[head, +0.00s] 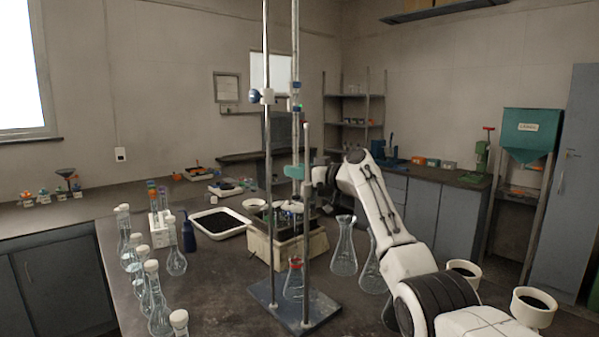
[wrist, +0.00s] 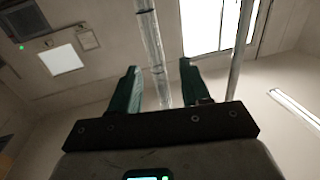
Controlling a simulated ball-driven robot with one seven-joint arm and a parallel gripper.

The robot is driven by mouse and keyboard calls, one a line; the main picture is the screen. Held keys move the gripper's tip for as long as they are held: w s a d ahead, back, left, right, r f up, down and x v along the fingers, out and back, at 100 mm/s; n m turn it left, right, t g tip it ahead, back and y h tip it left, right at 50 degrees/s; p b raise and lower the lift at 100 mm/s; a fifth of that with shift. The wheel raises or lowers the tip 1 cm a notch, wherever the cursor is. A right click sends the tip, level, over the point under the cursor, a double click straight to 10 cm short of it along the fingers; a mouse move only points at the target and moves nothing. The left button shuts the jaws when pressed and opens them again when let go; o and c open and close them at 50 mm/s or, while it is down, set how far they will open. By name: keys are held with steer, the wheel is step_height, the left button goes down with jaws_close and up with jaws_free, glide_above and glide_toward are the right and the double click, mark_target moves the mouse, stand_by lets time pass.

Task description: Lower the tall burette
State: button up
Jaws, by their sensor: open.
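The tall burette (head: 296,45) is a thin upright glass tube that runs out of the top of the head view. It stands beside a tall metal stand rod (head: 266,190), which has a blue-knobbed clamp (head: 262,97). My gripper (head: 294,172) is at the tube's lower part, its green fingers level with it. In the wrist view the burette (wrist: 150,45) runs up between the two green fingers (wrist: 158,68), with a gap visible at the right finger. The gripper is open. The burette's lower end is hidden by the gripper and nearby things.
A red-banded flask (head: 293,283) stands on the blue stand base (head: 290,312). A shorter rod (head: 307,225) rises just right of it. Clear flasks (head: 343,250) stand near my arm. Several stoppered flasks (head: 159,310) line the bench's left side. A beige box (head: 262,254) stands behind.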

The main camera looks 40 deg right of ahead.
steer(key=shift+s, duration=0.1)
steer(key=s+d+r+p, duration=0.2)
steer(key=s+r+p, duration=0.2)
steer(key=s+r, duration=0.3)
steer(key=v, duration=0.3)
steer(key=shift+s, duration=0.3)
stand_by(0.3)
stand_by(0.5)
